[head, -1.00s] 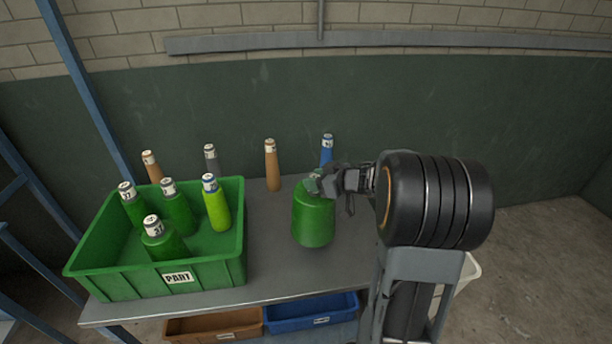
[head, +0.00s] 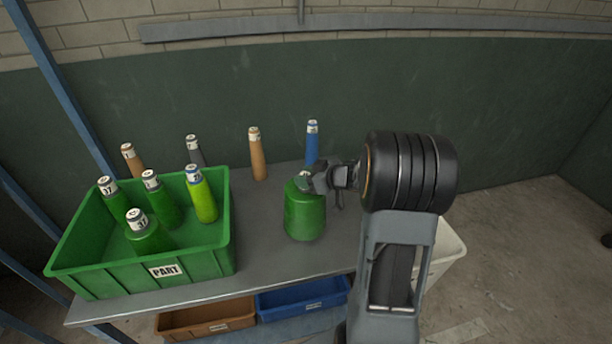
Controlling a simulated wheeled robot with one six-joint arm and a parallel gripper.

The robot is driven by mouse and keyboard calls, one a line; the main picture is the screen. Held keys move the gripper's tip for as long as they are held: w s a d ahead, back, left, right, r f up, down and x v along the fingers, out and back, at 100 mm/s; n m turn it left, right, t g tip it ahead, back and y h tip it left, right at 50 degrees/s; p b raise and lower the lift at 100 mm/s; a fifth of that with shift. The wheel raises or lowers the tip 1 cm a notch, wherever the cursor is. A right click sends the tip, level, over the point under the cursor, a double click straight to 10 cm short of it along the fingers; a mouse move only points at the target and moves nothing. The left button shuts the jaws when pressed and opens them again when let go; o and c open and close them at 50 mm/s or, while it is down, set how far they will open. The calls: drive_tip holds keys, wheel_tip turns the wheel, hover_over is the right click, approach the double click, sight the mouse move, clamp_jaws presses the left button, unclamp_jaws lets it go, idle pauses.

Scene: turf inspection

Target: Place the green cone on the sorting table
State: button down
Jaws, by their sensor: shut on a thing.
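My gripper (head: 308,181) is shut on the top of the green cone, coming in from the right. The gripper covers the cone's tip.
Below are a brown tray (head: 190,321), a blue tray (head: 300,297) and a white bin (head: 447,247) at right. Table between bin and held cone is clear.

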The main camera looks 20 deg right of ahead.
drive_tip(key=shift+r, duration=0.15)
drive_tip(key=c, duration=0.6)
unclamp_jaws()
drive_tip(key=shift+s+d, duration=0.1)
drive_tip(key=p+v, duration=0.1)
drive_tip(key=v, duration=1)
wheel_tip(320, 180, up, 6)
drive_tip(key=w+a+m+t+h, duration=0.15)
drive_tip(key=m+h, duration=0.35)
drive_tip(key=h, duration=0.6)
drive_tip(key=s+a+f+g+y, duration=0.1)
drive_tip(key=s+a+f+g, duration=0.1)
drive_tip(key=s+a, duration=0.3)
drive_tip(key=s+a+f+m+g+y, duration=0.1)
drive_tip(key=s+a+f+g, duration=0.1)
drive_tip(key=s+a+g, duration=0.2)
drive_tip(key=s+a+f+g+y, duration=0.2)
drive_tip(key=s+a+g, duration=0.1)
drive_tip(key=s+a, duration=0.3)
drive_tip(key=shift+s+a+f, duration=0.1)
